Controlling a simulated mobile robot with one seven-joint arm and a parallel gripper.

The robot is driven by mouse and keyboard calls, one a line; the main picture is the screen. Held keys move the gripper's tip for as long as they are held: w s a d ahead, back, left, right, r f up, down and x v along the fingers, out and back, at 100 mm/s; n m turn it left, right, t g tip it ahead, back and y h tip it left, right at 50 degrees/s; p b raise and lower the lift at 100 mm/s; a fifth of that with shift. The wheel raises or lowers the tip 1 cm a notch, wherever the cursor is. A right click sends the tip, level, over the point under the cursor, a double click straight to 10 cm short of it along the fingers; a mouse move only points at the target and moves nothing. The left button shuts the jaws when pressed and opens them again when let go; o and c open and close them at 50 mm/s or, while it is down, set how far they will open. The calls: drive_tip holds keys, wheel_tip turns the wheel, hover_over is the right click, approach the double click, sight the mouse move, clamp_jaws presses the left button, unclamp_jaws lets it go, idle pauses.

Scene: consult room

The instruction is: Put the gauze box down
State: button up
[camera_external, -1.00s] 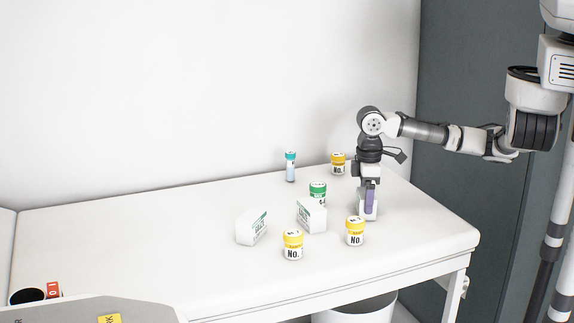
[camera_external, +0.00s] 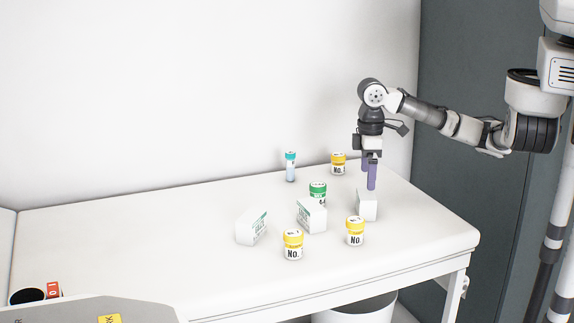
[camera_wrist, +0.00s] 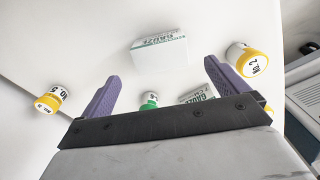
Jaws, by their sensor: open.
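The gauze box (camera_external: 366,206), white with green print, stands on the white couch top (camera_external: 420,232) near its right end. In the wrist view the gauze box (camera_wrist: 160,52) lies beyond my fingertips, with its printed face partly visible. My gripper (camera_external: 370,182) is directly above the box with its purple fingers pointing down. The fingers are spread apart and empty in the wrist view (camera_wrist: 162,72). They appear clear of the box.
Two similar white boxes (camera_external: 251,227) (camera_external: 312,216) stand to the left. Yellow-capped jars (camera_external: 293,246) (camera_external: 355,232) (camera_external: 338,165), a green-capped jar (camera_external: 318,193) and a blue-capped tube (camera_external: 290,168) are around. The couch's left part is mostly clear.

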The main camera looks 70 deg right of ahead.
sight(367, 194)
drive_tip(key=shift+r, duration=2.4)
